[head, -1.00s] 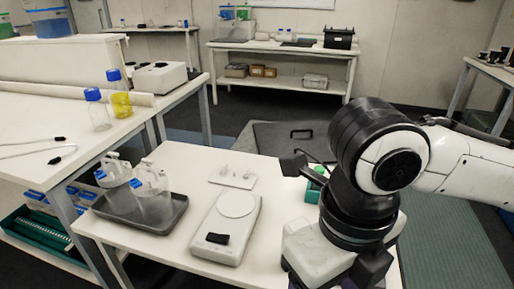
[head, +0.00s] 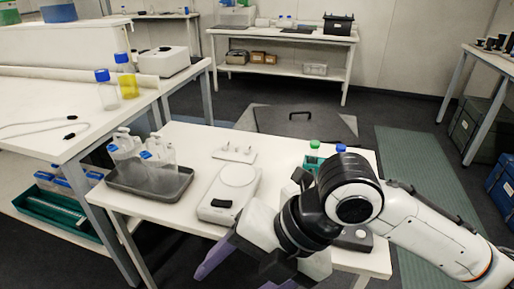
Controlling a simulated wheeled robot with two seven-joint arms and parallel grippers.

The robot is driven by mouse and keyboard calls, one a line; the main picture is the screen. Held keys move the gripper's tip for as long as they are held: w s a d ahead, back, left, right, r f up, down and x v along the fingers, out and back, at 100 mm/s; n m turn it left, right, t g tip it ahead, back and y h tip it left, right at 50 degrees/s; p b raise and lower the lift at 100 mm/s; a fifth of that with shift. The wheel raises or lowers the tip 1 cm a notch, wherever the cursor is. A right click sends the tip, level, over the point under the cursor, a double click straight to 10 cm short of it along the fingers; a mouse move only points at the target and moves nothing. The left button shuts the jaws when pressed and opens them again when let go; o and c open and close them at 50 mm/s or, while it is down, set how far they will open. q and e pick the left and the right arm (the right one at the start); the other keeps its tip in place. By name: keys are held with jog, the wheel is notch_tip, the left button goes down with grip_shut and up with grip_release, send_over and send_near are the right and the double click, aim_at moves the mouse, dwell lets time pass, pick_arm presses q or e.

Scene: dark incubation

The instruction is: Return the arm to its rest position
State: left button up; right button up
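My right arm (head: 425,232) comes in from the right edge, white with black joints. It bends over the front right of the small white table. Its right gripper (head: 243,272) is at the bottom of the picture, in front of the table's front edge. Its two purple fingers are spread apart, with nothing seen between them. The tip of one finger is cut off by the frame. My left arm and gripper are not in view.
The small table (head: 185,138) holds a grey tray (head: 125,190) with clear bottles, a scale (head: 230,192), a white plate (head: 234,155) and a green rack (head: 311,163) with capped bottles beside my arm. A side bench (head: 35,105) stands left. Green floor matting (head: 425,165) lies clear at right.

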jog(key=w+d+f+m+t+y, duration=0.1)
jog(key=w+f+m+t, duration=0.25)
jog(key=f+m, duration=0.5)
jog(key=w+d+f+m+t+y, duration=0.1)
jog(key=w+f+m+t+y, duration=0.25)
jog(key=m, duration=0.75)
jog(key=s+d+f+m+h, duration=0.4)
jog(key=s+d+f+m, duration=0.2)
jog(key=d+f, duration=0.2)
jog(key=s+d+f+m+t+h, duration=0.1)
jog(key=s+d+f+m+h, duration=0.3)
jog(key=d+f, duration=0.5)
notch_tip(320, 180, down, 3)
jog(key=shift+s+r+m, duration=0.2)
jog(key=shift+s+m, duration=0.65)
jog(key=shift+s, duration=0.05)
